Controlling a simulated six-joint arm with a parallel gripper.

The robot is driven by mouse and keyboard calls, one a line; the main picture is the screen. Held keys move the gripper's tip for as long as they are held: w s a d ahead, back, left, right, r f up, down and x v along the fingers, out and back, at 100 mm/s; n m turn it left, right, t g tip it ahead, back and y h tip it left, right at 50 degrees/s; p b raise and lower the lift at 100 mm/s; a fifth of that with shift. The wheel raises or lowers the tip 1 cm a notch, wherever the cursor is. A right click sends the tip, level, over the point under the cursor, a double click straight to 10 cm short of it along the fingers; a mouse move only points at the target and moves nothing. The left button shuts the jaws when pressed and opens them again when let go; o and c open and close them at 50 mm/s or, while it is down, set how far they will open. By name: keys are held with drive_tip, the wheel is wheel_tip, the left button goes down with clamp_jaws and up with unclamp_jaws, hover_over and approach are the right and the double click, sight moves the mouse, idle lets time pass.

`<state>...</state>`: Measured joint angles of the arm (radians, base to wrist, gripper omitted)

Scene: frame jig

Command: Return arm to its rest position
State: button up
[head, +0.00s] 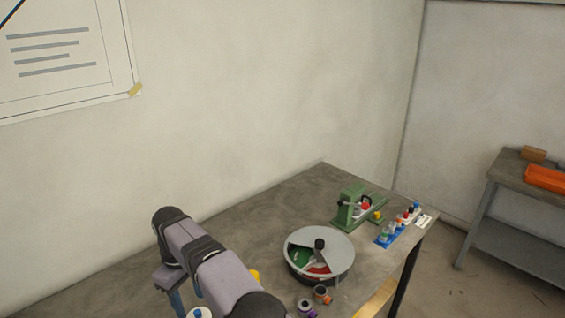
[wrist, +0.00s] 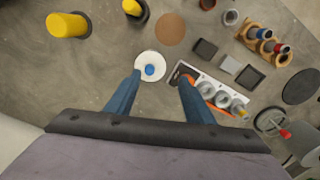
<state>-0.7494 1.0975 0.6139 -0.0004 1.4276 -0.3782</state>
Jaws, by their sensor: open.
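My gripper (wrist: 160,77) is open, with its two blue fingers spread and nothing held between them. In the wrist view, a white disc with a blue knob (wrist: 143,74) lies beyond the fingertips, nearest the left one; I cannot tell the height between them. In the head view, my arm reaches in from the bottom edge, and part of a blue finger shows low at the left, beside the white disc (head: 199,313). The rest of the gripper is hidden or out of frame there.
Yellow cylinders (wrist: 68,25) stand at upper left in the wrist view. A white tray (wrist: 206,84) with grey rings is by the right finger.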

drive_tip(key=d+r+m, duration=0.2)
drive_tip(key=d+m, duration=0.1)
drive_tip(key=d, duration=0.8)
drive_tip(key=d+r+m, duration=0.2)
drive_tip(key=d+m, duration=0.1)
drive_tip(key=d, duration=0.9)
drive_tip(key=s+d+f+m, duration=0.2)
drive_tip(key=s+d+m, duration=0.1)
drive_tip(key=s+d, duration=0.5)
drive_tip(key=s+d+f+m, duration=0.2)
drive_tip(key=s+d+m, duration=0.2)
drive_tip(key=s+d, duration=0.5)
drive_tip(key=s, duration=0.4)
